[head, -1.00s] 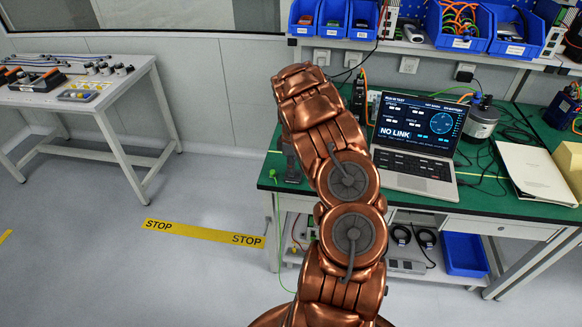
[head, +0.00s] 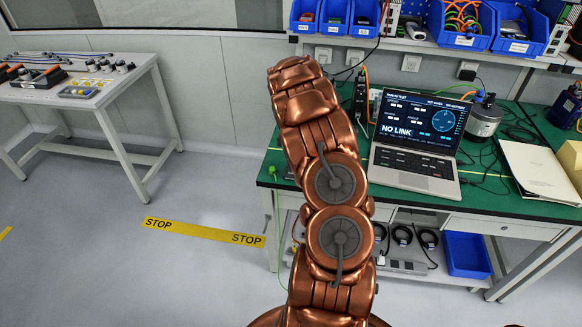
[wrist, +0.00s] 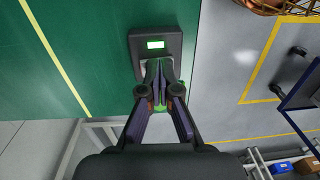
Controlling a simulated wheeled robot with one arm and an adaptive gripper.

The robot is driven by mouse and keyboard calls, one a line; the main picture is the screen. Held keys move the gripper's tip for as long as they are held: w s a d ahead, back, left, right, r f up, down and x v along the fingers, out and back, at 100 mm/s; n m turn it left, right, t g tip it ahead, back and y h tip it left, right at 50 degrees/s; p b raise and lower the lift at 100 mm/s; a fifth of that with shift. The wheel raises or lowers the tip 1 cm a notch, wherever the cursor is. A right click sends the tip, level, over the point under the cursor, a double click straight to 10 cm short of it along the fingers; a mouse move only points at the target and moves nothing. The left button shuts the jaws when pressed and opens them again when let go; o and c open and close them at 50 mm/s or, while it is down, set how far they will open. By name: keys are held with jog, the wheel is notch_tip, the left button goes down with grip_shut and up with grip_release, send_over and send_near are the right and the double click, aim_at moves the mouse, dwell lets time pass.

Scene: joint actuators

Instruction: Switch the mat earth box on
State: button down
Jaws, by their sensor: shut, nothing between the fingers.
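The mat earth box (wrist: 140,62) is a small dark box on the green mat (wrist: 95,50), close to the bench edge in the wrist view. A rectangle (wrist: 155,44) on its top glows pale green. My gripper (wrist: 156,68) is shut and empty, with its fingertips together over the near part of the box, just below the glowing rectangle. I cannot tell whether the tips touch the box. Something green shows between and beside the fingers. In the head view my arm hides the gripper and most or all of the box.
An open laptop (head: 415,140) reading "NO LINK" stands right of my arm on the bench. A grey cylindrical device (head: 484,120), cables and papers (head: 538,172) lie farther right. Blue bins (head: 465,25) line the shelf above.

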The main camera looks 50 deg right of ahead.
jog(key=shift+w+d+r, duration=0.1)
jog(key=shift+w+d, duration=0.1)
jog(key=shift+d, duration=0.15)
jog(key=shift+r, duration=0.15)
notch_tip(320, 180, up, 14)
jog(key=s+a+b, duration=0.1)
jog(key=b, duration=0.2)
jog(key=shift+a+f, duration=0.2)
jog(key=shift+a, duration=0.1)
dwell(0.5)
